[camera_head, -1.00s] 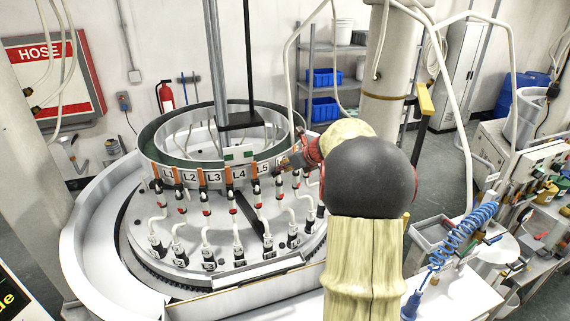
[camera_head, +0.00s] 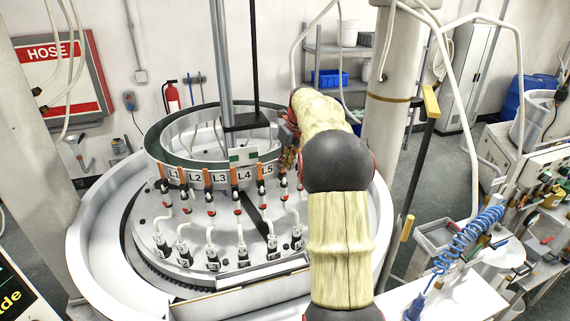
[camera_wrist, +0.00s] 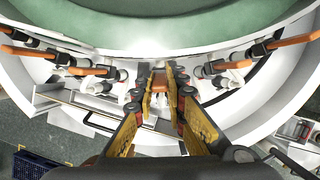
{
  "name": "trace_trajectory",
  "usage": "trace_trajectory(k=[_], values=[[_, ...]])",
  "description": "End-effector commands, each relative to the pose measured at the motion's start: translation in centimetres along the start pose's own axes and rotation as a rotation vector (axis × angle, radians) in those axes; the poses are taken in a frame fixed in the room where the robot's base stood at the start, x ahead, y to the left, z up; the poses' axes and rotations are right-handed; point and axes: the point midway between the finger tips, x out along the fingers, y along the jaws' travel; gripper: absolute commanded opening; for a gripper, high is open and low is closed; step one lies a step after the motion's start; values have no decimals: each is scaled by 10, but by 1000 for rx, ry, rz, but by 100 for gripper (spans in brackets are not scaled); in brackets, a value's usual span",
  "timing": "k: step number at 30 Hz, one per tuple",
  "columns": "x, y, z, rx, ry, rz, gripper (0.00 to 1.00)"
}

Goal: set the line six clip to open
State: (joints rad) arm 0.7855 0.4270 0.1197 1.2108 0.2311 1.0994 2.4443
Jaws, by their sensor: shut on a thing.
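My gripper shows in the wrist view (camera_wrist: 168,85), its two yellow-padded fingers closed around an orange clip handle (camera_wrist: 187,88) below the green ring. In the head view my arm hides most of the gripper (camera_head: 288,140), at the right end of the labelled clip row. The label L6 and the clip there are hidden behind my arm. Clips with orange handles stand in a row under labels, such as L4 (camera_head: 238,182) and L5 (camera_head: 261,171). In the wrist view other orange handles lie left (camera_wrist: 30,53) and right (camera_wrist: 232,65) of the gripped one.
The ring-shaped machine (camera_head: 160,150) has white hoses running down from the clips to its lower plate. A grey post (camera_head: 218,60) rises from its middle. A pillar (camera_head: 385,80) stands behind my arm. A cluttered bench (camera_head: 530,185) with a blue coiled hose (camera_head: 470,235) is at the right.

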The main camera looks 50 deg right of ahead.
Motion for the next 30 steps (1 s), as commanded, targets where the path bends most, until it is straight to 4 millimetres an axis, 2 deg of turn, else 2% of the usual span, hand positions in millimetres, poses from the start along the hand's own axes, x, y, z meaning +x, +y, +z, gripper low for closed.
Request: trace_trajectory(k=[14, 15, 24, 30], values=[[-2, 0, 3, -1, 9, -2, 0], [-2, 0, 3, -1, 9, -2, 15], [-1, 0, 2, -1, 11, 0, 32], [0, 0, 1, -1, 12, 0, 32]])
